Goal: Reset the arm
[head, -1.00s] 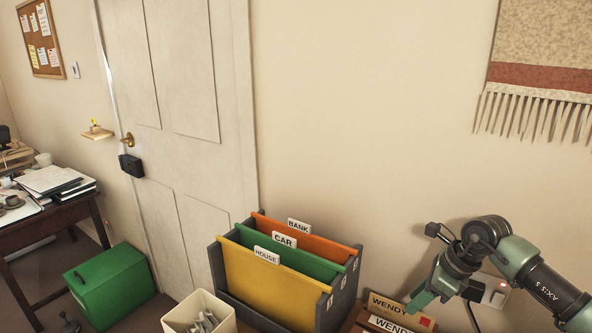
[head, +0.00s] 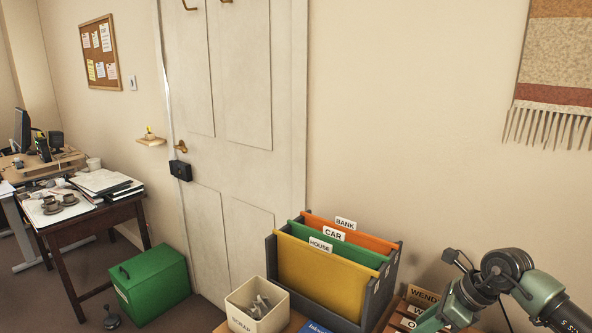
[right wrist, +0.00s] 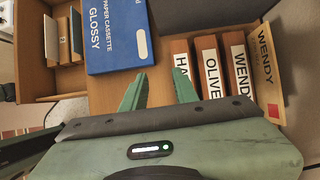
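My right gripper (right wrist: 160,90) shows in the right wrist view with its two green fingers spread apart and nothing between them. It is above a wooden surface, with a blue paper cassette box (right wrist: 118,35) beyond the fingertips and name-labelled blocks to the right. In the head view my right arm (head: 500,285) comes in at the lower right, beside the file holder; its fingers there are mostly cut off by the frame's lower edge. My left gripper is not in view.
A dark file holder (head: 375,305) holds yellow, green and orange folders. A cream bin (head: 270,321) stands left of it. Name blocks (right wrist: 210,68) stand near my right gripper. A green box (head: 160,285) is on the floor by the door (head: 235,120). A desk (head: 100,215) is at left.

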